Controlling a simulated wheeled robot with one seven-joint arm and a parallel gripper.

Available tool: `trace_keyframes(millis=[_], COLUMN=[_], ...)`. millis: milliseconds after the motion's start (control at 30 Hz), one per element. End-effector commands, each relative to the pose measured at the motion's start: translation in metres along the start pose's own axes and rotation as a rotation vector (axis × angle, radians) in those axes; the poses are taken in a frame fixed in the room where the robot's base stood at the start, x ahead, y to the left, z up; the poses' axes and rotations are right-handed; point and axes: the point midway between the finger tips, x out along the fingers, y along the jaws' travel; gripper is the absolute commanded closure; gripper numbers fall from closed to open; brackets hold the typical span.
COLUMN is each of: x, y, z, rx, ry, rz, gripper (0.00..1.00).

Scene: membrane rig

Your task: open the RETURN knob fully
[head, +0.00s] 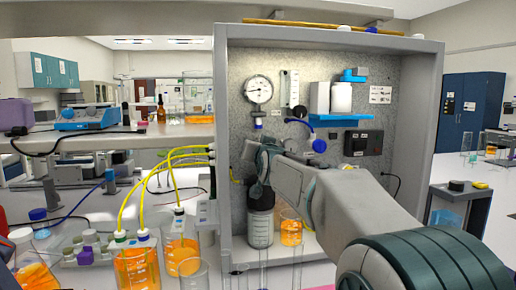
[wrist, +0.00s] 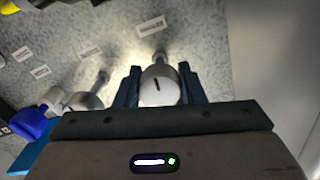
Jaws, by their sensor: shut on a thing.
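In the wrist view, a round pale grey knob (wrist: 158,88) with a dark line across its face sits between the two dark fingers of my gripper (wrist: 160,80). The fingers are shut on it, one on each side. The dark line runs nearly upright in this view. A small white label (wrist: 151,27) is on the panel beyond the knob; its print is too blurred to read, so I cannot confirm that it says RETURN. In the head view, my gripper (head: 254,148) is at the panel's lower left part, and it and my arm hide the knob.
A second grey knob (wrist: 83,101) and a blue part (wrist: 32,124) are close by on the left in the wrist view. In the head view, a pressure gauge (head: 258,89) is above my gripper, a dark-capped bottle (head: 260,228) below it, and yellow tubes (head: 180,151) to the left.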

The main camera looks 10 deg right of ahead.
Motion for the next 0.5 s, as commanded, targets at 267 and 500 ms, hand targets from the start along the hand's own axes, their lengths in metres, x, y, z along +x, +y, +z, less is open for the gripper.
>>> trace_keyframes(millis=[267, 500], x=[-0.0001, -0.0001], y=[-0.0010, -0.0005], z=[-0.0002, -0.0003], rx=[-0.104, -0.133], ry=[0.000, 0.001], rz=[-0.002, -0.001], gripper=[0.87, 0.87])
